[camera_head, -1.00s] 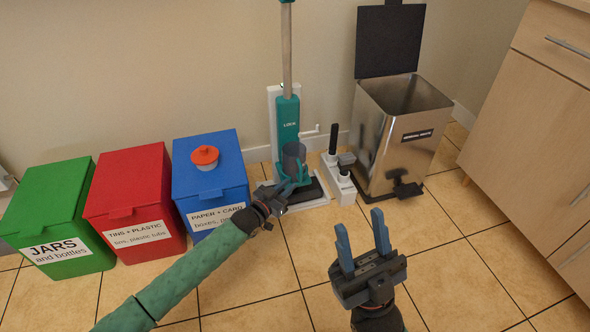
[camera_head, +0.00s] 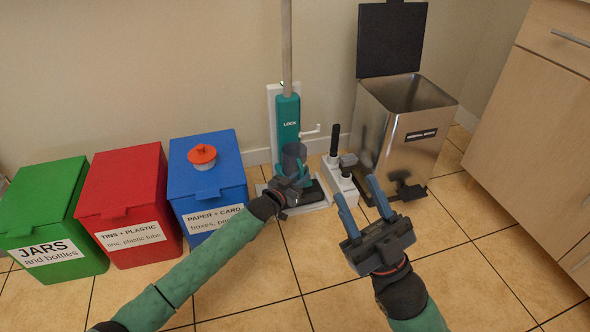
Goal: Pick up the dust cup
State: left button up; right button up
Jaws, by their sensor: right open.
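The dust cup (camera_head: 293,153) is a dark grey, see-through cylinder at the lower front of the teal upright vacuum (camera_head: 287,118). My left gripper (camera_head: 291,180) is at the lower part of the cup, its fingers close against or around it. I cannot tell whether they grip it, and the wrist hides part of the cup's base. My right gripper (camera_head: 358,203) is open and empty, above the floor to the right of the vacuum, clear of the cup.
Green (camera_head: 42,200), red (camera_head: 125,185) and blue (camera_head: 208,178) bins stand left. An orange-topped round part (camera_head: 202,157) sits on the blue lid. A white accessory stand (camera_head: 338,178) and an open steel bin (camera_head: 392,135) stand right. A wooden cabinet (camera_head: 540,140) is far right.

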pick_arm(q)
jog(key=shift+w+d, duration=0.15)
grip_shut()
jog(key=shift+r, duration=0.15)
